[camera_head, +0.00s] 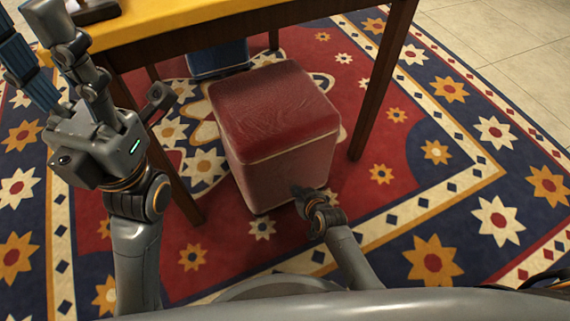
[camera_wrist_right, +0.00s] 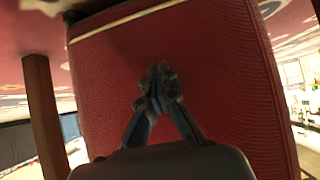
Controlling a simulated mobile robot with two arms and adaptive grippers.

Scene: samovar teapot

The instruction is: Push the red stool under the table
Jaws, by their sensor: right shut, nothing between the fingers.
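The red stool (camera_head: 275,105), a padded cube with light piping, stands upright on the rug between the table's two near legs. Its front bottom corner is close to the line between their feet. The table (camera_head: 210,17) has a yellow top. My right gripper (camera_head: 299,193) is shut and empty, low at the stool's near face. In the right wrist view its closed fingertips (camera_wrist_right: 159,72) point at the red face of the stool (camera_wrist_right: 215,65); I cannot tell for certain whether they touch. My left gripper (camera_head: 42,50) is open at the upper left, beside the table edge.
A blue stool (camera_head: 218,58) stands under the table behind the red one. The right near leg (camera_head: 385,80) and left near leg (camera_head: 182,190) flank the red stool. A dark object (camera_head: 93,10) sits on the tabletop. The patterned rug (camera_head: 450,235) is clear at right.

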